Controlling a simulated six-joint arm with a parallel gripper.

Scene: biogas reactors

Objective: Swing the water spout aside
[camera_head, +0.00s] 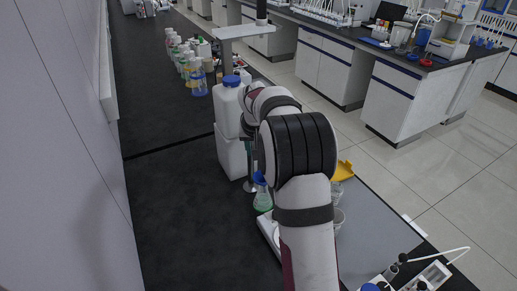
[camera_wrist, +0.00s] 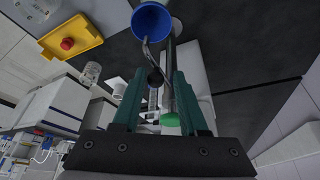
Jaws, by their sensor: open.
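A thin curved grey tube (camera_wrist: 147,52), which looks like the water spout, shows in the wrist view just below a round blue cup-like part (camera_wrist: 152,20). My gripper (camera_wrist: 159,72) has two dark green fingers, spread apart. The tube's lower end lies near the gap between the fingertips. I cannot tell whether either finger touches it. A bright green patch (camera_wrist: 170,121) shows between the fingers, farther off. In the head view my own arm hides the gripper and the tube.
In the head view a white canister (camera_head: 229,110) with a blue cap and a flask of green liquid (camera_head: 262,197) stand beside my arm. Several bottles (camera_head: 196,78) line the bench behind. A yellow tray (camera_wrist: 68,42) with a red knob shows in the wrist view. The dark benchtop (camera_head: 180,225) at left is clear.

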